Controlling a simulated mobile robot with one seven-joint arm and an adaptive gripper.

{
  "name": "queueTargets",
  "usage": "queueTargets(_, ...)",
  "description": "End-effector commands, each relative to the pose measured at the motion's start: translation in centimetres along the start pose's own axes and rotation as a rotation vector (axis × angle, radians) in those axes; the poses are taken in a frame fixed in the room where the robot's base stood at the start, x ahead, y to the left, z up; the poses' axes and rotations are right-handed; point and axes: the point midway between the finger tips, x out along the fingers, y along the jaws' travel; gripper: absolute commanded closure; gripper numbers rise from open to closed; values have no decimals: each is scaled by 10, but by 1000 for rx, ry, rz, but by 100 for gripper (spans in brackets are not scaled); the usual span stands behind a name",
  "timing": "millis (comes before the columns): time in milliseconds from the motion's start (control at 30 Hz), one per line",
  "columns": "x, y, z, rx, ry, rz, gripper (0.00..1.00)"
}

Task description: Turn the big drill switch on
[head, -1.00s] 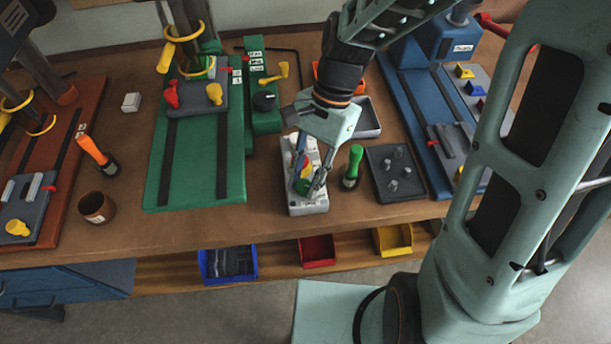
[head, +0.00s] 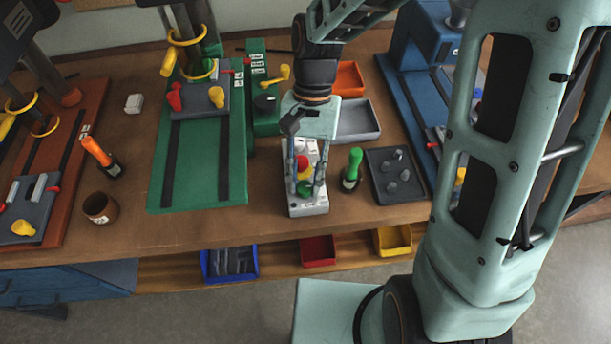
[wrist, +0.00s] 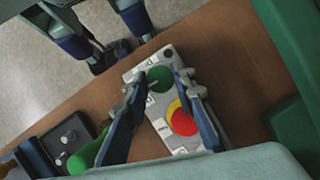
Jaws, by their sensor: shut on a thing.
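A light grey switch box (head: 308,208) lies near the table's front edge in the head view. It carries a round green knob (head: 304,188) and a red button (head: 302,162) with yellow around it. The wrist view shows the same green knob (wrist: 160,80) at the box's far end and the red button (wrist: 183,122) nearer. My gripper (wrist: 163,79) points down at the box, one finger on each side of the green knob, and is shut on it. Small labels on the box are too small to read. The big drill is not clearly identifiable.
A green-handled tool (head: 351,168) stands just right of the box, beside a dark tray (head: 410,180) with knobs. A grey tray (head: 357,122) lies behind. The green drill base (head: 197,170) stands to the left. Bins sit on the shelf below.

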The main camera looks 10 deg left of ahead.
Motion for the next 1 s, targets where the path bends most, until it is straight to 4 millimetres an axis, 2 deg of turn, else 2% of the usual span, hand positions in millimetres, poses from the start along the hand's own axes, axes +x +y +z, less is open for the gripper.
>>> queueTargets(500, -1, -3, 1, -402, 0, 166, 100)
queueTargets(1000, 0, -4, 1, -549, 2, 226, 100)
